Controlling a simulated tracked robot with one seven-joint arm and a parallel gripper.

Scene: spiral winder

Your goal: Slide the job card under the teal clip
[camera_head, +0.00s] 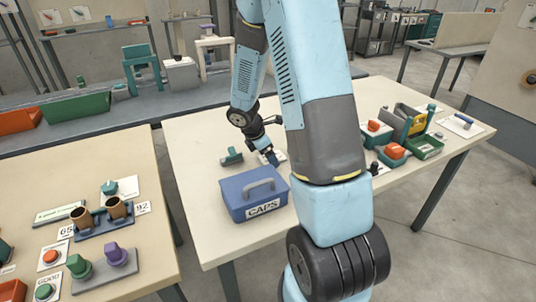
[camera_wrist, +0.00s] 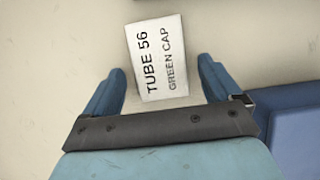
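The job card (camera_wrist: 158,60) is white, printed "TUBE 56 GREEN CAP", and lies on the pale table. My gripper (camera_wrist: 161,66) is open, with one blue finger on each side of the card and a gap to each. In the head view my gripper (camera_head: 270,156) is low over the table, behind the blue box, and hides most of the card. A small teal piece (camera_head: 231,157), which looks like the clip, is on the table just left of my gripper. A dark edge at the top of the wrist view is too cropped to name.
The blue CAPS box (camera_head: 254,193) stands close in front of my gripper; its side shows at the right of the wrist view (camera_wrist: 292,125). Orange-topped parts (camera_head: 394,151) and a green tray (camera_head: 429,148) are on the right.

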